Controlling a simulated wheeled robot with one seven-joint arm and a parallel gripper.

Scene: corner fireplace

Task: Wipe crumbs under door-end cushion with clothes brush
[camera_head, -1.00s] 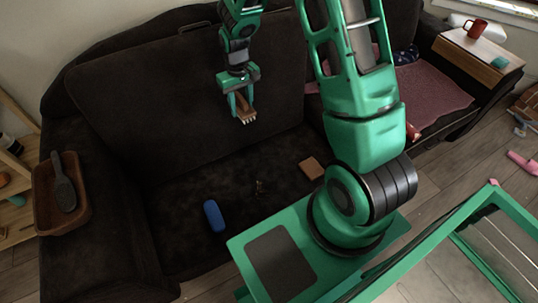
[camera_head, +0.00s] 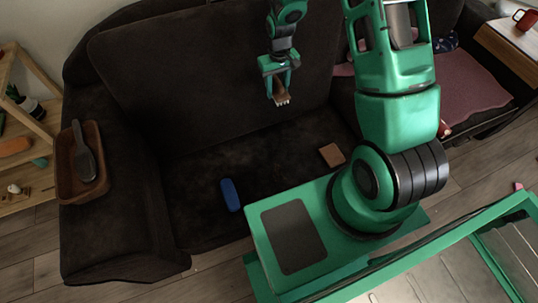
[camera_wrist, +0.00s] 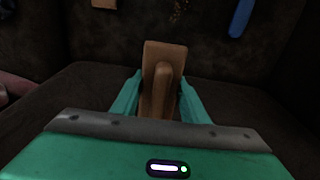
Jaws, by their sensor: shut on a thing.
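My gripper (camera_head: 280,88) is shut on a wooden brush (camera_head: 282,96) with pale bristles, held above the seat and in front of the sofa back. In the wrist view the brush's wooden back and handle (camera_wrist: 160,75) stand between the two fingers. Small tan crumbs (camera_wrist: 178,10) lie on the dark seat at the top of the wrist view, apart from the brush. In the head view I cannot make them out now. The dark sofa seat (camera_head: 205,160) is in front of a large dark panel (camera_head: 200,70); I cannot tell whether this is a raised cushion or the backrest.
A blue oblong item (camera_head: 230,194) and a flat brown square (camera_head: 331,154) lie on the seat. A wooden tray (camera_head: 66,188) with a dark paddle-shaped item (camera_head: 82,158) rests on the left armrest. A pink cloth (camera_head: 480,95) covers the right seat. A wooden shelf stands far left.

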